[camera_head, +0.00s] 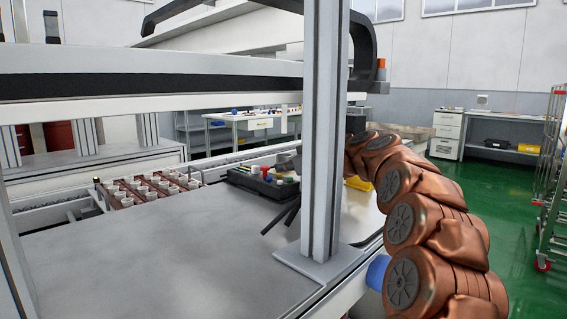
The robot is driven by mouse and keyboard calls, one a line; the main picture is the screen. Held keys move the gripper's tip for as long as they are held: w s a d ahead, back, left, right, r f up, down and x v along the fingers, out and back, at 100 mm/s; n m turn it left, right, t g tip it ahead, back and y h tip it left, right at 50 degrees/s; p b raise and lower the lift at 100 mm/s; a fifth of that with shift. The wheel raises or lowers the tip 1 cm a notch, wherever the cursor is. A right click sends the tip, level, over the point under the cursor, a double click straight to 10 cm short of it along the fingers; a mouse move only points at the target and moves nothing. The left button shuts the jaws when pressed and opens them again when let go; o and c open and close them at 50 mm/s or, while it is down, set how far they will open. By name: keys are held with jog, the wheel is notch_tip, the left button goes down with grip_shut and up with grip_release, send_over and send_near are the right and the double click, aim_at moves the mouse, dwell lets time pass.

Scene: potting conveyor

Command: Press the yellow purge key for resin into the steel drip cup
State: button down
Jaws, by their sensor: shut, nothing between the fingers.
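My copper-coloured arm curves up from the lower right, and its far end passes behind the grey upright post. My gripper is hidden there; I cannot make out its fingertips. A black key box (240,179) with small coloured keys stands on the bench just left of the post. A small yellow key (277,181) seems to show among red, green and white ones. A grey shape (287,159) sits just behind the box, against the post's edge. I cannot tell whether it is the steel drip cup or part of my wrist.
The grey post (322,120) rises from the bench's near right side. A red-brown rack of white cups (150,186) stands at the left. Dark bars (279,219) lie or hang beside the post. A yellow bin (357,184) is behind it. The front bench top (170,255) is clear.

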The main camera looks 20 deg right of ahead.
aim_at(290, 180)
jog(key=shift+f, duration=0.3)
notch_tip(290, 180, down, 2)
jog(key=b, duration=0.2)
jog(key=shift+b, duration=0.3)
jog(key=shift+f, duration=0.75)
jog(key=shift+s+r, duration=0.15)
jog(key=shift+s, duration=0.45)
jog(key=s+d+r, duration=0.1)
jog(key=s+r, duration=0.1)
jog(key=s, duration=0.1)
jog(key=s+d+r, duration=0.1)
jog(key=s+r, duration=0.1)
jog(key=shift+s+d, duration=0.2)
jog(key=shift+d, duration=0.15)
jog(key=shift+s+r, duration=0.4)
jog(key=shift+r, duration=0.05)
jog(key=shift+r, duration=0.1)
